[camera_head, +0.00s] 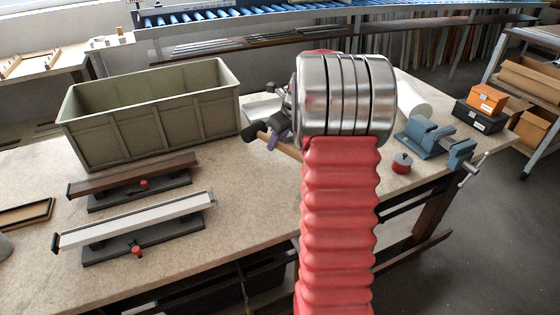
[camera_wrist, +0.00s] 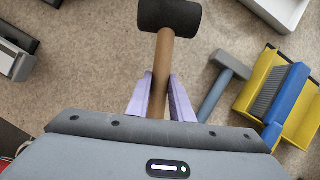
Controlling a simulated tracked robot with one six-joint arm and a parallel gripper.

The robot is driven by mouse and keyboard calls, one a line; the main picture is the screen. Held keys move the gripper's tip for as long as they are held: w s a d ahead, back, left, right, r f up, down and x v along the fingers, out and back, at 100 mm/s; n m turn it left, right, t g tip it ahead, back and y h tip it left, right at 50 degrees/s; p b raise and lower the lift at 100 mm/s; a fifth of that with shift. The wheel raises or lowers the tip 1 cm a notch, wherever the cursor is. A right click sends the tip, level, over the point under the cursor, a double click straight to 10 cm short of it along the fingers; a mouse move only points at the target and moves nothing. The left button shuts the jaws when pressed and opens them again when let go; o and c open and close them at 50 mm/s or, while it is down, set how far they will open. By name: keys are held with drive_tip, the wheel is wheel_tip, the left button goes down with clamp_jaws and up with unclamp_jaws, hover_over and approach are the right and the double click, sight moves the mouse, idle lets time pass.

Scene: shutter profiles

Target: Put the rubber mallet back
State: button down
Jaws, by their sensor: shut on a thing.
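The rubber mallet, with a black head (camera_wrist: 169,15) and a wooden handle, is in the wrist view, its head pointing away from my gripper. My gripper (camera_wrist: 162,84) has its lilac fingers shut on the handle. In the head view the mallet's black head (camera_head: 257,130) shows to the left of my arm, near the right end of the green-grey bin. My arm hides much of the mallet and gripper there. The mallet appears to be above the bench (camera_head: 240,215); its exact height cannot be told.
A grey hammer-shaped tool (camera_wrist: 222,84) and a yellow and blue object (camera_wrist: 276,98) lie right of the fingers. A white tray (camera_wrist: 280,10) is at the top right. The bin (camera_head: 150,115), two profile fixtures (camera_head: 135,228) and a blue vise (camera_head: 430,137) stand on the bench.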

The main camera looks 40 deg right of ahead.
sight(284, 145)
drive_tip(key=shift+f, duration=1.15)
drive_tip(key=shift+f, duration=2.5)
drive_tip(key=c, duration=1.6)
unclamp_jaws()
drive_tip(key=shift+o, duration=0.2)
drive_tip(key=v, duration=1.2)
